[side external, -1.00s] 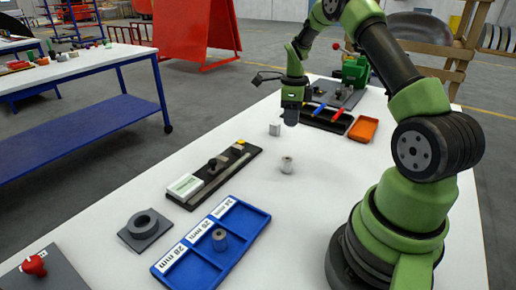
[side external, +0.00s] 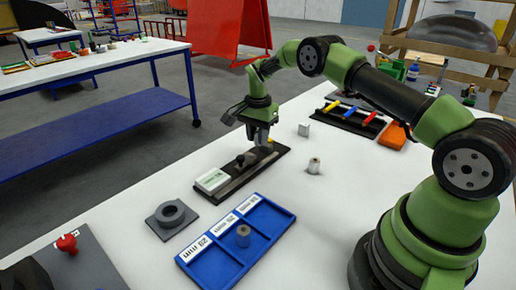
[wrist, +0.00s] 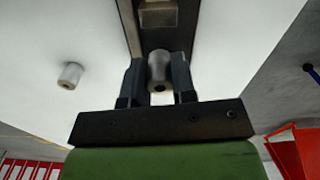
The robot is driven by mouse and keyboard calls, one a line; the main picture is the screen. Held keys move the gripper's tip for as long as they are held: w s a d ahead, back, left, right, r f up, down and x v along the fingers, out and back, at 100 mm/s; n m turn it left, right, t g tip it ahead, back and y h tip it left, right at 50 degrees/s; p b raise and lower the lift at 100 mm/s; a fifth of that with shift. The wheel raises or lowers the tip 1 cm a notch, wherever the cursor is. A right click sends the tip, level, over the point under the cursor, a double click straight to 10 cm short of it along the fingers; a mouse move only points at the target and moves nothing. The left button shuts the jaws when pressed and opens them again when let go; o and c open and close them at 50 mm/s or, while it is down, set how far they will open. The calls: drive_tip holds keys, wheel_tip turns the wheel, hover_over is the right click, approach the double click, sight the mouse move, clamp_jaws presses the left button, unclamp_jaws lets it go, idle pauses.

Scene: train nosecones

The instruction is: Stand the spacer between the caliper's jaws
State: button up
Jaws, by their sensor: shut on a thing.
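The caliper (side external: 232,180) lies on a dark board on the white table, with a dark knob and a pale label plate at its near end. My gripper (side external: 262,143) is over the far end of this board. In the wrist view my gripper (wrist: 157,62) is shut on a grey cylindrical spacer (wrist: 158,72) with a hole in its end face. In the side view the fingers largely hide the held spacer and the caliper's jaws. I cannot tell whether the spacer touches the board.
A blue labelled tray (side external: 215,268) holds one spacer (side external: 243,236). A grey ring on a plate (side external: 171,213) sits to the left. An orange tray (side external: 393,136) is at the back.

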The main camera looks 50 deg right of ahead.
sight(258, 148)
drive_tip(key=shift+f, duration=2)
drive_tip(key=shift+f, duration=0.1)
drive_tip(key=o, duration=0.9)
